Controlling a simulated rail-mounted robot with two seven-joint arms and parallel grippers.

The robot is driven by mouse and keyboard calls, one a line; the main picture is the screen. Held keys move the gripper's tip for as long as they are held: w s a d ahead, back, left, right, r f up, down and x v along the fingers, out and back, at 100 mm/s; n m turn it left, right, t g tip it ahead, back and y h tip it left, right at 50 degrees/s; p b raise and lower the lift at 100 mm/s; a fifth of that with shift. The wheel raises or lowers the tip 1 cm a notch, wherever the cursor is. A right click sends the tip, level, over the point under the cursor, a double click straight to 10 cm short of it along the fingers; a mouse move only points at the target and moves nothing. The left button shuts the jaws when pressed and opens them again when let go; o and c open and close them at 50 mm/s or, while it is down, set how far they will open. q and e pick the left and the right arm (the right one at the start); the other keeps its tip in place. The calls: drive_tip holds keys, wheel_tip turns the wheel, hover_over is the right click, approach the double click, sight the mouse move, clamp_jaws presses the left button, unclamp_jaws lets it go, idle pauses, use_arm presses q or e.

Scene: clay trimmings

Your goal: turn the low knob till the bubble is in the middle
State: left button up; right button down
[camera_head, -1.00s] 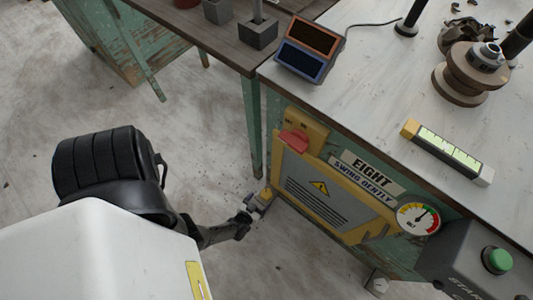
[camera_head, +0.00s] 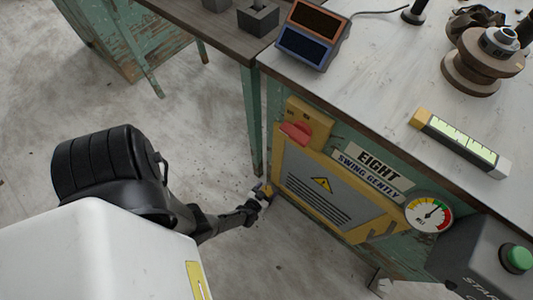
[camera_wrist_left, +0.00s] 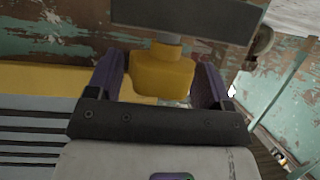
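The low knob is a yellow block (camera_wrist_left: 162,72) on a short grey stem in the left wrist view. It sits between the two purple-sided fingers of my left gripper (camera_wrist_left: 160,88). A gap shows on the knob's left side; whether the right finger touches it I cannot tell. In the head view my left gripper (camera_head: 263,193) is low at the bench's lower left corner, and the knob is mostly hidden there. The spirit level (camera_head: 460,143), with a pale green vial and a yellow end, lies on the bench top. Its bubble is too small to place. My right gripper is not in view.
The bench front has a red switch (camera_head: 297,133), a yellow-framed panel (camera_head: 318,195) and a round gauge (camera_head: 429,213). A grey box with a green button (camera_head: 517,257) is at right. A brown flanged spool (camera_head: 483,62) stands on top.

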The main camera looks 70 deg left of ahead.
use_arm(q)
drive_tip(key=c, duration=0.7)
drive_tip(key=m+t+h, duration=0.1)
drive_tip(key=m+h, duration=0.2)
drive_tip(key=shift+a+m+t+h, duration=0.1)
drive_tip(key=shift+m+t+h, duration=0.2)
drive_tip(key=shift+t, duration=0.1)
drive_tip(key=shift+c, duration=0.3)
drive_tip(key=shift+m+h, duration=0.5)
drive_tip(key=shift+h, duration=0.2)
drive_tip(key=o, duration=0.9)
